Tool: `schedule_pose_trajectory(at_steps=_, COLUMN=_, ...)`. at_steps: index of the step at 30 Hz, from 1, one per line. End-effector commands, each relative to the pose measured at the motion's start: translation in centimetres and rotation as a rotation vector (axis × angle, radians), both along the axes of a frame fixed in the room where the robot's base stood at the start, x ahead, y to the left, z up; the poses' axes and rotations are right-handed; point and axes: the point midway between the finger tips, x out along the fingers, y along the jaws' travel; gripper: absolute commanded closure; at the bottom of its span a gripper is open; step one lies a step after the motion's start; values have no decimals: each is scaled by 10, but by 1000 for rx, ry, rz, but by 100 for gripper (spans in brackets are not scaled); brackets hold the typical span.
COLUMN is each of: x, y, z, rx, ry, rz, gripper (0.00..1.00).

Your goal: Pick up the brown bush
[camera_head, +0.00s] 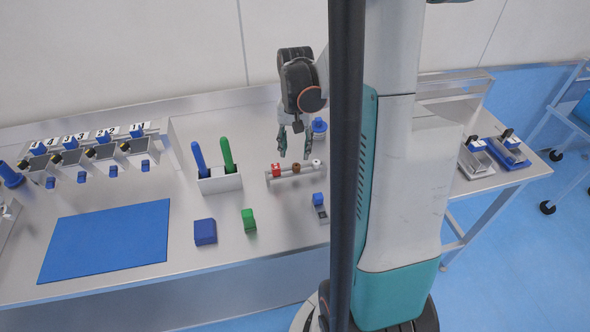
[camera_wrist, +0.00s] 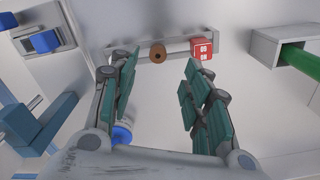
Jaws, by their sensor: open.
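The brown bush (camera_head: 296,168) is a small brown ring-shaped piece on a grey rack (camera_head: 270,179), between a red cube (camera_head: 276,169) and a white piece (camera_head: 316,163). In the wrist view the brown bush (camera_wrist: 158,53) shows its dark central hole and sits ahead, between the lines of my fingers. The red cube (camera_wrist: 202,49) with white marks is to its right there. My gripper (camera_head: 295,146) is open and empty, above and behind the rack in the head view. In the wrist view my gripper (camera_wrist: 158,82) has its green-padded fingers spread apart, short of the bush.
A holder (camera_head: 220,184) with blue and green handles stands left of the rack. A blue block (camera_head: 205,232), a green block (camera_head: 249,220) and a blue-topped piece (camera_head: 319,203) lie in front. A blue round item (camera_head: 319,126) is behind. A blue mat (camera_head: 107,240) lies at left.

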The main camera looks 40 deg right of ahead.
Motion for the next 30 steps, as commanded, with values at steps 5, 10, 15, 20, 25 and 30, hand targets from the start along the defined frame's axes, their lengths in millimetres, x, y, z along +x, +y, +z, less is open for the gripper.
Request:
schedule_pose_trajectory(at_steps=5, x=0, y=0, z=-16, rx=0, ry=0, rz=1, gripper=56)
schedule_pose_trajectory(at_steps=10, x=0, y=-1, z=-25, rx=0, ry=0, rz=1, gripper=56)
schedule_pose_trajectory(at_steps=15, x=0, y=-4, z=-49, rx=0, ry=0, rz=1, gripper=56)
schedule_pose_trajectory(at_steps=20, x=0, y=-4, z=-68, rx=0, ry=0, rz=1, gripper=56)
schedule_pose_trajectory(at_steps=25, x=0, y=-4, z=-68, rx=0, ry=0, rz=1, gripper=56)
schedule_pose_trajectory(at_steps=30, x=0, y=-4, z=-68, rx=0, ry=0, rz=1, gripper=74)
